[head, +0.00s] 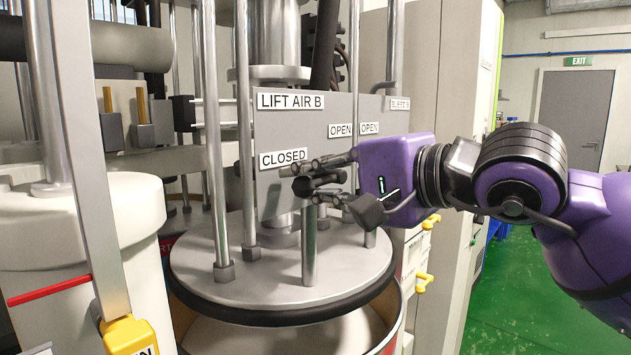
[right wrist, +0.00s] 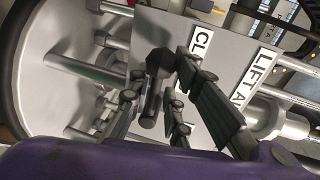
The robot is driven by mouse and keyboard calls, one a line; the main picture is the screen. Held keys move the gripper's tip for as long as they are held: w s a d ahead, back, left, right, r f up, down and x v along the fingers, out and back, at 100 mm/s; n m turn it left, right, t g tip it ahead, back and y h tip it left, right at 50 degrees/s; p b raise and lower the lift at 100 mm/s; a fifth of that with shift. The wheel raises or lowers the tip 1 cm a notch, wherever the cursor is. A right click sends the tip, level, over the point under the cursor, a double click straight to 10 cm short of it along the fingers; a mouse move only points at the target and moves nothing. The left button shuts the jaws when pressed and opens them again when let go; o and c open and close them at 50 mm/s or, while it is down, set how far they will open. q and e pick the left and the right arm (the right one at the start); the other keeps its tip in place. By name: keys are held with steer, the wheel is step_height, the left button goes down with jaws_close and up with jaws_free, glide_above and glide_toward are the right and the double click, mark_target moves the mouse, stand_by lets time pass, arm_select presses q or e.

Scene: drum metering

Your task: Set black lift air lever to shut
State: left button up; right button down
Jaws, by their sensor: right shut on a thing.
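The black lift air lever (head: 318,182) is on the grey panel (head: 275,128) labelled "LIFT AIR B", just below and right of the "CLOSED" label (head: 283,158). It lies roughly level there, its knob end to the left; two "OPEN" labels (head: 341,130) are up to the right. My right gripper (head: 318,180) reaches in from the right and is shut on the lever, with fingers above and below it. In the right wrist view the lever (right wrist: 157,67) shows between the fingers (right wrist: 155,95). The fingers hide part of the lever. My left gripper is not in view.
Below the panel is a round metal drum plate (head: 275,270) with upright rods close to my right gripper. A white cylinder (head: 80,240) and a slanted metal bar stand at the left. Green floor (head: 540,300) is clear at the right.

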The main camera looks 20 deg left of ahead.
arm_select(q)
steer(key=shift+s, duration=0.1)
arm_select(e)
steer(key=shift+s+f, duration=0.1)
steer(key=shift+f, duration=0.45)
steer(key=c, duration=1.9)
jaws_free()
steer(key=shift+c, duration=0.2)
steer(key=shift+o, duration=0.5)
steer(key=shift+r, duration=0.15)
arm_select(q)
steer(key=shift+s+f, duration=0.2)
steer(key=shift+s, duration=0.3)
arm_select(e)
steer(key=shift+r, duration=0.1)
